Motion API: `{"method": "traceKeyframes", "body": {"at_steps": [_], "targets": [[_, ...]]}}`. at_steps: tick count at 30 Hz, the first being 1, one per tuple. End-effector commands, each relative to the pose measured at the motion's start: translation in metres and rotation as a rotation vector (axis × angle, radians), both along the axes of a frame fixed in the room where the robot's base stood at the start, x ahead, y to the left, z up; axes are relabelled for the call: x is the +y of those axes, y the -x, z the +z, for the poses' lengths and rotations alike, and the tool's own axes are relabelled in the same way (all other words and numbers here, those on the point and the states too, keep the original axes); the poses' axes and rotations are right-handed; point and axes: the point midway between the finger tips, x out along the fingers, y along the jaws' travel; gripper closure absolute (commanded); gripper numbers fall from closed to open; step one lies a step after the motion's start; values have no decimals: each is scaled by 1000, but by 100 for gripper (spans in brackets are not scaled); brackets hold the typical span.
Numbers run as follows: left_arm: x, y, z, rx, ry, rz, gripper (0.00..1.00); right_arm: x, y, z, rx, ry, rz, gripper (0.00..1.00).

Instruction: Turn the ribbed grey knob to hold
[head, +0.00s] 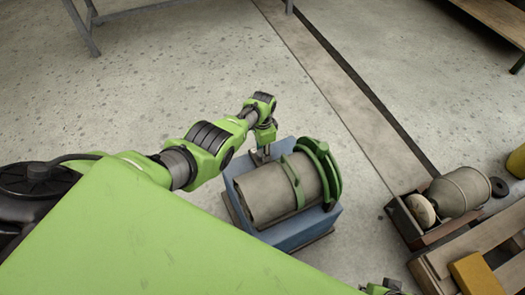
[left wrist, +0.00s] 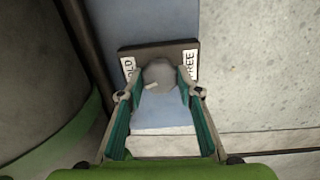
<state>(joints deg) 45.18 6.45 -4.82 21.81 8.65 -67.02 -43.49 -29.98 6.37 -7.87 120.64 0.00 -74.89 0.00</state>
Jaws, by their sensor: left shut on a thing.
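The ribbed grey knob (left wrist: 160,73) sits on a dark plate (left wrist: 157,48) in the left wrist view. The plate has a white label at its left end, partly hidden and ending in "LD", and a "FREE" label (left wrist: 190,64) at its right end. A small pale mark on the knob lies at its lower left, toward the "LD" side. My left gripper (left wrist: 160,84) is shut on the knob, one finger on each side. In the head view my left gripper (head: 262,156) reaches down at the back edge of the blue stand (head: 292,238); the knob cannot be made out there.
A grey roll (head: 268,194) with green bands lies on the stand, close beside my left gripper. At the right are a grey rounded canister (head: 459,192) in a low box, a wooden pallet (head: 470,247) and yellow blocks (head: 474,273). The floor behind the stand is clear.

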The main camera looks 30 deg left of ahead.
Motion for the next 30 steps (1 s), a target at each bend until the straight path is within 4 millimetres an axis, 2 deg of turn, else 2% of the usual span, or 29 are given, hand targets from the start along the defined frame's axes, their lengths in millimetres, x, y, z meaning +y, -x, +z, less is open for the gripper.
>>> {"method": "traceKeyframes", "body": {"at_steps": [12,30], "targets": [[0,1,-1,1,0,-279,89,0,-2,7,-8,-1,-1,75],[0,1,-1,1,0,-364,89,-1,0,6,-4,1,-2,75]]}}
